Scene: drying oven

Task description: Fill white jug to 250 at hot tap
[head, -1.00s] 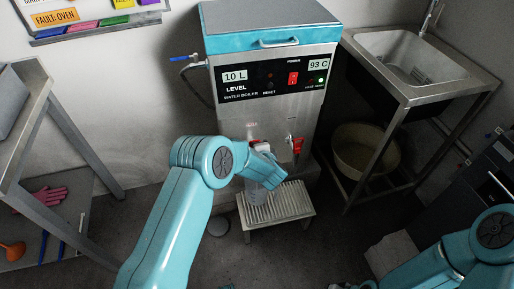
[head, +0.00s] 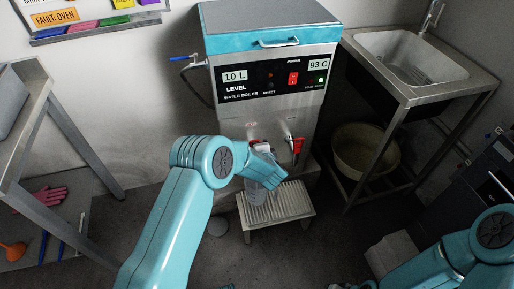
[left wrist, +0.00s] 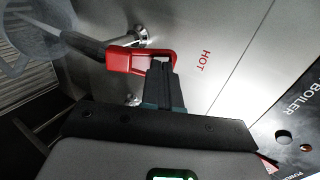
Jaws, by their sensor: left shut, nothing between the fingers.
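The water boiler (head: 265,95) stands against the wall with two red-handled taps low on its front. The left tap's red lever (left wrist: 140,60) shows in the left wrist view beside the printed word HOT. My left gripper (left wrist: 161,62) is shut and empty, its fingertips at the lever, seeming to touch it. In the head view my left gripper (head: 266,168) is low in front of the boiler and partly hides that tap. The jug (head: 256,192) looks greyish and see-through, below the tap; it also shows in the left wrist view (left wrist: 35,35). Its water level cannot be read.
A slatted metal stand (head: 282,207) is under the taps. The other tap's red lever (head: 298,146) is to the right. A sink (head: 410,55) with a basin (head: 365,150) below stands at right. A metal shelf (head: 30,150) is at left.

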